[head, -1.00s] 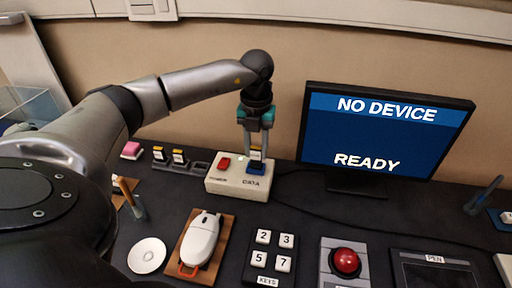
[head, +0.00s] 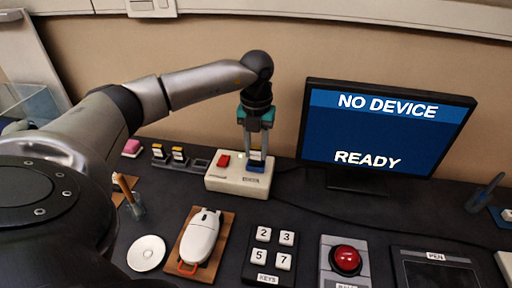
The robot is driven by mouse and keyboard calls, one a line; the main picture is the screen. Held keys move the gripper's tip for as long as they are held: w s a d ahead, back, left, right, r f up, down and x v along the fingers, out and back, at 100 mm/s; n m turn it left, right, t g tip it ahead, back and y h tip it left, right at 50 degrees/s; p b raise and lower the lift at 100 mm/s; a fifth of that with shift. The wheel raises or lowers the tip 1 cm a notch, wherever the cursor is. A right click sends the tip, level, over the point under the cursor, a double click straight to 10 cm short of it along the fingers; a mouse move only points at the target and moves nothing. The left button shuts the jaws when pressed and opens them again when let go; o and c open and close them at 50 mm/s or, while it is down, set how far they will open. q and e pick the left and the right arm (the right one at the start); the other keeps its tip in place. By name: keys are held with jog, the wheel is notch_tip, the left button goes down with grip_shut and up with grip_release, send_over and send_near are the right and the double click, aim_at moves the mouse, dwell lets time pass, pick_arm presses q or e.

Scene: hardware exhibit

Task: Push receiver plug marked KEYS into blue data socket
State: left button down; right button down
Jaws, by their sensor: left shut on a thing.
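My left gripper (head: 256,154) points down over the right end of a cream box (head: 225,184). Its fingers are shut on a small plug, which is mostly hidden between them. The blue data socket (head: 257,166) sits on top of the box, directly under the fingertips. I cannot tell how deep the plug sits in the socket. The monitor (head: 387,130) reads NO DEVICE and READY. A keypad (head: 267,278) labelled KEYS lies in front of the box. My right gripper is not in view.
A holder (head: 172,164) with two yellow-topped plugs stands to the left. A mouse (head: 201,238), a disc (head: 146,253) and a red button (head: 346,259) lie in front.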

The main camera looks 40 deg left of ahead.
pick_arm(q)
jog(key=shift+f, duration=0.55)
grip_release()
dwell(0.8)
jog(key=shift+r, duration=0.1)
